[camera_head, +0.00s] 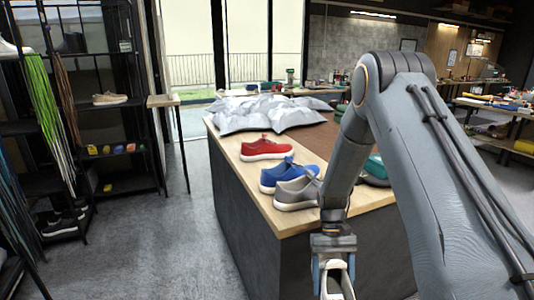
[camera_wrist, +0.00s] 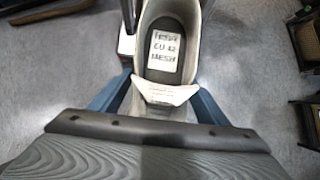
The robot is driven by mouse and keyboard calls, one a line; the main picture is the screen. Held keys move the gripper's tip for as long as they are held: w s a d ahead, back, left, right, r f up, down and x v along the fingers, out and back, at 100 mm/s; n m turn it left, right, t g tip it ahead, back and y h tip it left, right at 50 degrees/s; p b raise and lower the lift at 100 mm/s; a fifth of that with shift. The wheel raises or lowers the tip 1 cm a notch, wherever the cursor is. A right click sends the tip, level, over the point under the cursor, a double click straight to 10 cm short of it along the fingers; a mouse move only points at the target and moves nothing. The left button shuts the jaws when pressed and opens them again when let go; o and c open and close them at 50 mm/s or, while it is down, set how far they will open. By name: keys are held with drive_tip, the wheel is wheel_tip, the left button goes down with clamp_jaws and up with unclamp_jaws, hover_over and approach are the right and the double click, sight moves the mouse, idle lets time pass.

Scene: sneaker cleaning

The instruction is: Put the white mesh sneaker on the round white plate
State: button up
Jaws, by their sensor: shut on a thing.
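My gripper (camera_head: 335,268) hangs low at the bottom of the head view, in front of the near end of the table. It is shut on the white mesh sneaker (camera_head: 338,284), which is cut off by the frame's bottom edge. In the wrist view the sneaker (camera_wrist: 158,95) sits between the blue fingers, heel nearest the camera. Its insole label seems to read "EU 42 MESH". The floor shows around it, so it is held clear of the table. No round white plate shows in either view.
A wooden-topped table (camera_head: 262,208) bears a red sneaker (camera_head: 265,149), a blue sneaker (camera_head: 285,175), a grey sneaker (camera_head: 298,192) and crumpled silvery sheeting (camera_head: 262,113). A black shelf rack (camera_head: 115,140) with shoes stands at left. The floor (camera_head: 180,240) left of the table is clear.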

sight(331, 282)
drive_tip(key=shift+w+f+b, duration=0.2)
drive_tip(key=shift+f+b, duration=0.35)
drive_tip(key=shift+f, duration=0.2)
drive_tip(key=shift+w+f+b, duration=0.2)
drive_tip(key=shift+f+b, duration=0.35)
drive_tip(key=shift+f, duration=0.15)
